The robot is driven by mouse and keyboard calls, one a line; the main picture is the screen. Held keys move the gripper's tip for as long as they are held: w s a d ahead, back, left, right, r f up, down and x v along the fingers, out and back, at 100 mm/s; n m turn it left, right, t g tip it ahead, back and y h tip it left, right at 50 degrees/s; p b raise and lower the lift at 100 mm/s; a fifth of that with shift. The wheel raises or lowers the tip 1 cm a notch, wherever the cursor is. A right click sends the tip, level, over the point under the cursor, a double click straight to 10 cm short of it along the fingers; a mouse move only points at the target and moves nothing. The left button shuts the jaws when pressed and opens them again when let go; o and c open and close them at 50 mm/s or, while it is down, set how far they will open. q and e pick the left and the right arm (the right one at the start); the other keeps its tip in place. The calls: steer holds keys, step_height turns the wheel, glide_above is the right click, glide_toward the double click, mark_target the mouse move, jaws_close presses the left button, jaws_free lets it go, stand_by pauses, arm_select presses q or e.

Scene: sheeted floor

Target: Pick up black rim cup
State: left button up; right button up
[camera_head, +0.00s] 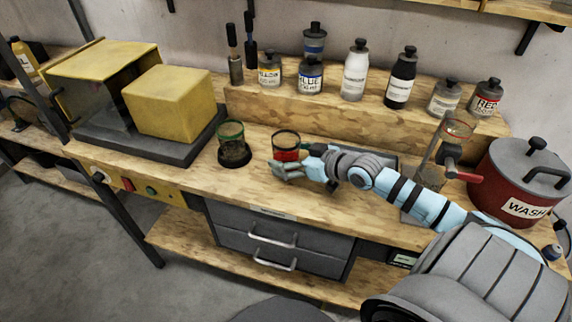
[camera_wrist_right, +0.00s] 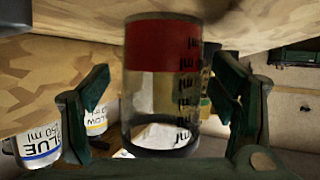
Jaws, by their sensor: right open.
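The black rim cup (camera_head: 287,142) is a clear beaker with red contents, upright on the wooden bench. My right gripper (camera_head: 292,167) is at the cup, low on its near side, and partly hides its base. In the right wrist view, which is upside down, the cup (camera_wrist_right: 160,100) stands between the two fingers of the open gripper (camera_wrist_right: 163,88). Gaps show between the cup and both fingers. My left gripper is not in view.
A green-rimmed cup (camera_head: 232,140) stands close by on the left on a dark round base. A yellow box (camera_head: 172,102) is further left. Several bottles line the raised shelf behind (camera_head: 355,108). A red wash pot (camera_head: 515,178) stands at the right.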

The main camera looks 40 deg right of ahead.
steer(key=shift+w+a+f, duration=0.2)
steer(key=shift+w+f, duration=0.1)
steer(key=shift+w, duration=0.3)
steer(key=shift+r, duration=0.15)
steer(key=c, duration=1.6)
